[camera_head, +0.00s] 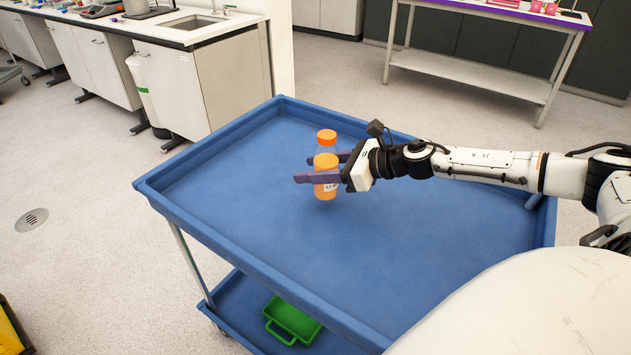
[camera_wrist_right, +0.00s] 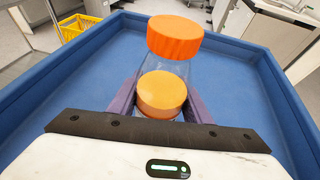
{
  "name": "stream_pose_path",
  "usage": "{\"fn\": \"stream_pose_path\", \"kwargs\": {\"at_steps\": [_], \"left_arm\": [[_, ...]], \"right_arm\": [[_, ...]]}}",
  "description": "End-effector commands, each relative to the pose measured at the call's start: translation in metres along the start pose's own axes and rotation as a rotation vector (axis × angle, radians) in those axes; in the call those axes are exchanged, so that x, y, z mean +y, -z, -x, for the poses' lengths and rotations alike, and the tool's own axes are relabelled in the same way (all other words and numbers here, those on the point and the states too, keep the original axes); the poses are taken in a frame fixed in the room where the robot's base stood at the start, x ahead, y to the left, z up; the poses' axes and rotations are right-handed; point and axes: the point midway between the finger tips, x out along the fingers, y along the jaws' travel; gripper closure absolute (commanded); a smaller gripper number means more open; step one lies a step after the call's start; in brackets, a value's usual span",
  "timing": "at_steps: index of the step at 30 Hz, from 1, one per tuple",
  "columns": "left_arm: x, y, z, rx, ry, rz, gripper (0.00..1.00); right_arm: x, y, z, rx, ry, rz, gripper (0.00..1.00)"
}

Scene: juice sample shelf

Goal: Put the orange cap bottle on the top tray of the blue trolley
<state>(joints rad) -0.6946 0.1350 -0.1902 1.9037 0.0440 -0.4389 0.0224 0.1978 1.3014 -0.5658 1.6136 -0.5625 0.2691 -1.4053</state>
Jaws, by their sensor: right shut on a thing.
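The orange cap bottle (camera_head: 326,138) is clear, with orange juice inside and a small white label. It is upright over the blue trolley's top tray (camera_head: 240,190). My right gripper (camera_head: 316,168) has purple fingers and is shut around the bottle's body, below the cap. In the right wrist view the orange cap (camera_wrist_right: 175,37) and the juice surface show between the purple fingers (camera_wrist_right: 160,97). I cannot tell whether the bottle's base touches the tray. My left gripper is not in view.
The top tray has a raised rim and is otherwise bare. A green container (camera_head: 292,320) sits on the trolley's lower shelf. A sink counter (camera_head: 185,30) stands at the back left, and a purple-topped table (camera_head: 500,8) at the back right. A yellow crate (camera_wrist_right: 75,27) is on the floor.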

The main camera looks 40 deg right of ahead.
Motion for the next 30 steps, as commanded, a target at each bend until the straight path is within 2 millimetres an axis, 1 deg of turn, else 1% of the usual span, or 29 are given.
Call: {"fn": "stream_pose_path", "kwargs": {"at_steps": [2, 6, 9, 17, 20, 21, 24, 30], "left_arm": [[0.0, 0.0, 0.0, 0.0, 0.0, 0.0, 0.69], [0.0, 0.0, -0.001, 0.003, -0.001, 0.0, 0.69], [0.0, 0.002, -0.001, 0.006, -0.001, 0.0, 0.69], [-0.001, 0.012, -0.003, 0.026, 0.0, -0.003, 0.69], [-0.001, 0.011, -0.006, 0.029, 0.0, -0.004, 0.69], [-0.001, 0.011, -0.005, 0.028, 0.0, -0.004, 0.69], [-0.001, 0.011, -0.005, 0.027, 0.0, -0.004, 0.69], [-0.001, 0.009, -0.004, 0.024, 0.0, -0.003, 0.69]], "right_arm": [[-0.001, 0.005, -0.003, -0.002, 0.001, -0.001, 0.86], [0.0, 0.025, -0.011, -0.002, 0.0, -0.005, 0.86], [0.0, 0.034, -0.015, -0.003, 0.0, -0.002, 0.86], [0.0, 0.035, -0.015, -0.003, 0.001, 0.001, 0.86], [0.0, 0.038, -0.016, -0.002, 0.0, 0.001, 0.86], [0.0, 0.039, -0.016, -0.001, 0.0, 0.001, 0.53], [0.0, 0.038, -0.016, -0.001, 0.0, 0.001, 0.37], [0.0, 0.038, -0.016, 0.0, 0.0, 0.0, 0.37]]}}
